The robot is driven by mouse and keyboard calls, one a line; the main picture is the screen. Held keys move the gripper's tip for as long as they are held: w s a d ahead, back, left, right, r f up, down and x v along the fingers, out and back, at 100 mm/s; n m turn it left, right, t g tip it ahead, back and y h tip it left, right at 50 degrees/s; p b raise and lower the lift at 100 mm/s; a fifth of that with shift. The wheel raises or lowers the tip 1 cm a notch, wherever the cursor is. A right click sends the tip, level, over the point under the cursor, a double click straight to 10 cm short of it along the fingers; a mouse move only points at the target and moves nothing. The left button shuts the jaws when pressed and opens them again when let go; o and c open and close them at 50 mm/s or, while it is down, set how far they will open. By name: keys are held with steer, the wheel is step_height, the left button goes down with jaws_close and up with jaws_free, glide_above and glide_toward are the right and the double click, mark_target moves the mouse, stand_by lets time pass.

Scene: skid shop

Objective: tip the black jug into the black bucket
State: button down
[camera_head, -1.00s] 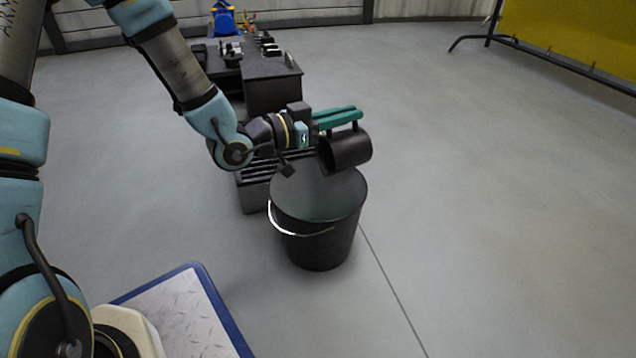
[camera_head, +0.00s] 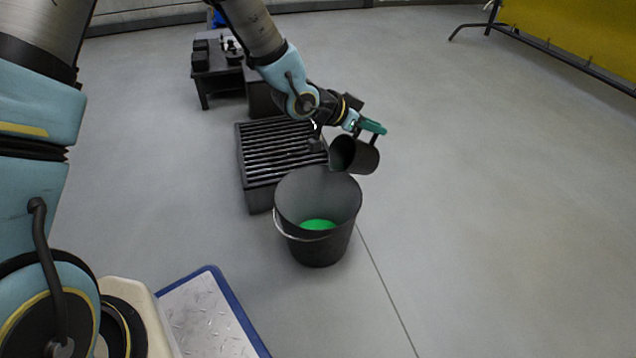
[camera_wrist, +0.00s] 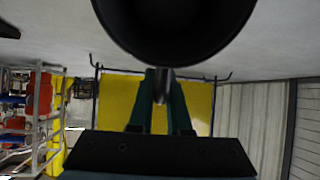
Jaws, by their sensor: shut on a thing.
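The black jug (camera_head: 362,155) is tilted on its side above the right rear rim of the black bucket, its mouth facing left and down. My gripper (camera_head: 372,127) is shut on the jug's handle. In the wrist view the jug (camera_wrist: 175,25) fills the top, and the green fingers of my gripper (camera_wrist: 161,90) close on its handle. The black bucket (camera_head: 318,248) stands upright on the floor with its wire handle hanging at the front left. Bright green stuff (camera_head: 318,225) lies inside it. The jug's inside is dark; I cannot tell what it holds.
A black slatted bench (camera_head: 245,170) stands just behind and left of the bucket. A dark table (camera_head: 215,80) with small items is farther back. A blue-edged plate (camera_head: 215,310) is at the lower left. A yellow screen (camera_head: 580,35) stands far right. The floor to the right is clear.

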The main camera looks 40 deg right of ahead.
steer(key=shift+s+d+r+y+p, duration=0.15)
steer(key=shift+d+y+p, duration=0.7)
steer(key=shift+p, duration=1.15)
steer(key=s+d+f+t+y+p, duration=0.1)
steer(key=d+f+y+p, duration=0.2)
steer(key=d+f+y, duration=0.4)
steer(key=shift+d+f+t+y, duration=0.25)
steer(key=shift+f+t+y, duration=0.15)
steer(key=shift+f+y, duration=0.65)
steer(key=shift+s+r, duration=0.1)
steer(key=shift+r, duration=0.05)
